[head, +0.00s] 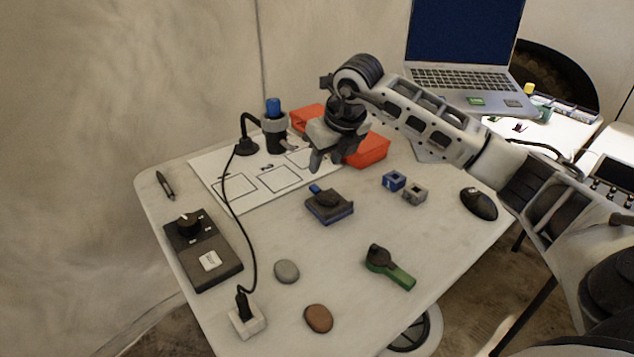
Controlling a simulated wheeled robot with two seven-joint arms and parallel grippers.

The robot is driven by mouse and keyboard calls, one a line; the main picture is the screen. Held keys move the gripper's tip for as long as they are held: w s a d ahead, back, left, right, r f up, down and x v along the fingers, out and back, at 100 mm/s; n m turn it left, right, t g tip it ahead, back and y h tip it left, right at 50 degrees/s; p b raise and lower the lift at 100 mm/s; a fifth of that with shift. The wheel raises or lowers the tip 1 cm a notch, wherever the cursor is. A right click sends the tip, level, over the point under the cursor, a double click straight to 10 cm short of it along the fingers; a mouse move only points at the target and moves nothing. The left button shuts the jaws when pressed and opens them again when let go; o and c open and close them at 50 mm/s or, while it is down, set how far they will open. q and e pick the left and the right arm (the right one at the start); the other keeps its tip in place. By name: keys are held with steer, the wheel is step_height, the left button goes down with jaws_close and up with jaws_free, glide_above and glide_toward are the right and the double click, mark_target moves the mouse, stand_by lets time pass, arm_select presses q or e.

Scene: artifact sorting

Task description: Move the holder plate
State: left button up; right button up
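A small dark square plate with a blue edge (336,214) lies on the white table. A dark knob-like piece with a blue tip sits on top of it. It looks like the holder plate, though I cannot be sure. My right gripper (327,164) reaches in from the right and hangs above the back of the table, behind the plate and in front of the orange-red box (368,151). Its fingers point down, look apart and hold nothing that I can see. My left gripper is not in view.
A white sheet with outlined boxes (237,203) lies at the back left. A black control box (208,262), a cable, two stones, a green-handled tool (396,274), small cubes and a black mouse (478,204) surround the plate. A laptop (466,78) stands behind.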

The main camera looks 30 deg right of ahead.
mark_target(315, 187)
steer(key=x, duration=0.8)
steer(key=shift+w+f, duration=0.15)
steer(key=shift+f, duration=0.05)
steer(key=shift+b, duration=0.3)
jaws_close()
